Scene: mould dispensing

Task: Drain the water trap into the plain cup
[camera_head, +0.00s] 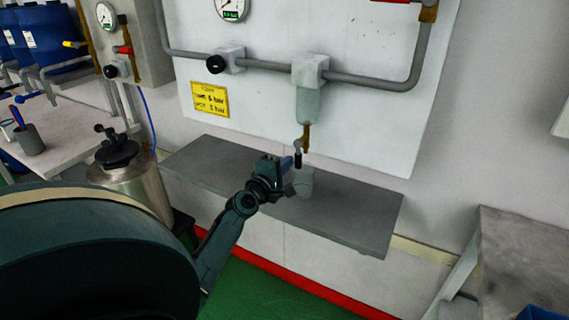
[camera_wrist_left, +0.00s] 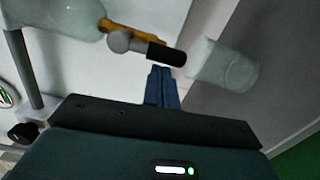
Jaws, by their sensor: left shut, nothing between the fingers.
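The water trap (camera_head: 307,104) is a pale translucent bowl hanging under the grey pipe. Its brass drain (camera_head: 306,138) points down and carries a grey lever with a black grip (camera_head: 298,160). The pale translucent cup (camera_head: 304,182) stands upright on the grey shelf below the drain. My left gripper (camera_head: 286,164) is shut and empty, just left of the grip and cup. In the left wrist view its blue fingers (camera_wrist_left: 162,84) lie together close by the black grip (camera_wrist_left: 166,53); I cannot tell whether they touch. The cup (camera_wrist_left: 222,65) shows beyond the grip. My right gripper is out of view.
The grey shelf (camera_head: 350,216) is bare to the right of the cup. A steel vessel with a black top (camera_head: 133,183) stands left of my arm. A yellow sign (camera_head: 210,99) is on the white panel behind. A grey bench (camera_head: 525,250) stands at the right.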

